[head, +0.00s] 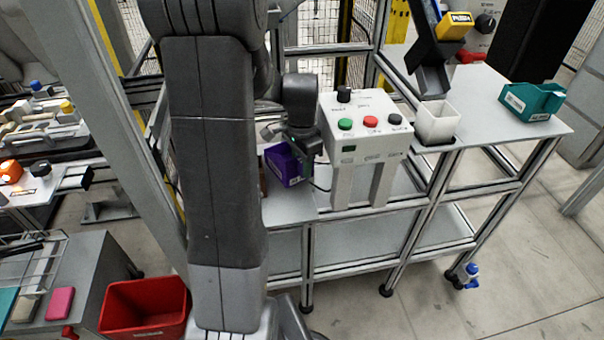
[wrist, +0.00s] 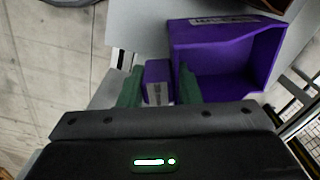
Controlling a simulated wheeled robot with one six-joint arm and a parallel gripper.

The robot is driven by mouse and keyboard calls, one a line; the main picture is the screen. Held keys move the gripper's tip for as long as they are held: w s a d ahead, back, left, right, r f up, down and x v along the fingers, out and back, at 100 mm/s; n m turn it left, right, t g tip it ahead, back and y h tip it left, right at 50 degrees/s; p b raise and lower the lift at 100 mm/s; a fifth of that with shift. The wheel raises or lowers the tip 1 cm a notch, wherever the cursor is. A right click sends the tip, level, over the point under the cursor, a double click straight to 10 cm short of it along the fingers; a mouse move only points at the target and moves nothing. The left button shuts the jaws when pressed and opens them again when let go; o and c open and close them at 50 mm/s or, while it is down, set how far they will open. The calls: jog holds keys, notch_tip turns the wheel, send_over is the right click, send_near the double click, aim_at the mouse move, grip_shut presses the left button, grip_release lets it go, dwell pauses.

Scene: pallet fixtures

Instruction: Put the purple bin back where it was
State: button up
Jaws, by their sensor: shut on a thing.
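The purple bin (head: 281,165) shows in the head view at the left of the button box, partly hidden by my arm. In the wrist view the bin (wrist: 222,68) has its open side in sight and looks empty, with a label on one wall. My gripper (head: 306,150) is at the bin's right side in the head view. In the wrist view the green fingers of my gripper (wrist: 160,85) are closed on a small purple block of the bin that bears a label. Whether the bin touches the surface below, I cannot tell.
A white button box (head: 365,130) stands close on the right of the bin. A white cup-like container (head: 437,122) and a teal bin (head: 533,101) are on the grey table further right. A red bin (head: 145,308) is at the lower left.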

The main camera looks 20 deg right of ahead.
jog(key=shift+f, duration=1.75)
jog(key=shift+f+b, duration=0.2)
jog(key=shift+b, duration=0.1)
jog(key=o, duration=1.1)
jog(key=shift+c, duration=0.2)
notch_tip(320, 180, up, 12)
jog(key=shift+r+p, duration=0.2)
jog(key=shift+p, duration=0.7)
